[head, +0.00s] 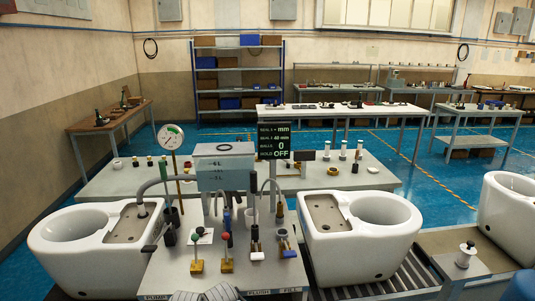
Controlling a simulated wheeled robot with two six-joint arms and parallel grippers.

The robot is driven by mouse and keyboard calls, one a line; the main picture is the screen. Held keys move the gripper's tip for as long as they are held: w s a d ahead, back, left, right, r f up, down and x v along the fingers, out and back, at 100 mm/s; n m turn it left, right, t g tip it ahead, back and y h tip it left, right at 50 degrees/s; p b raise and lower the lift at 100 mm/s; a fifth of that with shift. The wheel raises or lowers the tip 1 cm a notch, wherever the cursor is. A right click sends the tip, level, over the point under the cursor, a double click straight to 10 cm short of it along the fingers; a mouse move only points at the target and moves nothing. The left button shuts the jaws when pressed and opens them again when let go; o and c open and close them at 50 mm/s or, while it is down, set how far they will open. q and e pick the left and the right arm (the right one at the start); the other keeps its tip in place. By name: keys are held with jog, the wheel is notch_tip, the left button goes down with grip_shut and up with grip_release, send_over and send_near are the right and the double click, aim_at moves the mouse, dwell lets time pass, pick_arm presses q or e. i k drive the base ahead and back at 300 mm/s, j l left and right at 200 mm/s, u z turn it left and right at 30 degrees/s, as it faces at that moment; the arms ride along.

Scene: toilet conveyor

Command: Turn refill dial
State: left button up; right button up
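I cannot make out a part marked as the refill dial. A round white gauge (171,136) with a green sector stands on a post at the back left of the grey work table (165,272). Front-edge labels on this table read PUMP, FLUSH and FILL (290,291). Several small levers and fittings stand on it, including a red-topped lever (196,252) and a green-topped lever (227,252) on yellow bases. A dark display (273,140) behind them reads HOLD OFF. Neither of my grippers is in view.
White toilet bowls stand left (72,224) and right (380,208) of the table, with another at the far right (510,205). A translucent tank (224,170) is at the table's back. A grey ribbed object (207,294) shows at the bottom edge. Roller conveyor (400,283) lies right.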

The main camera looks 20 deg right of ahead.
aim_at(200, 230)
jog(key=i+l+z, duration=0.15)
jog(key=z, duration=0.25)
jog(key=i+l+z, duration=0.2)
jog(key=l+z, duration=0.2)
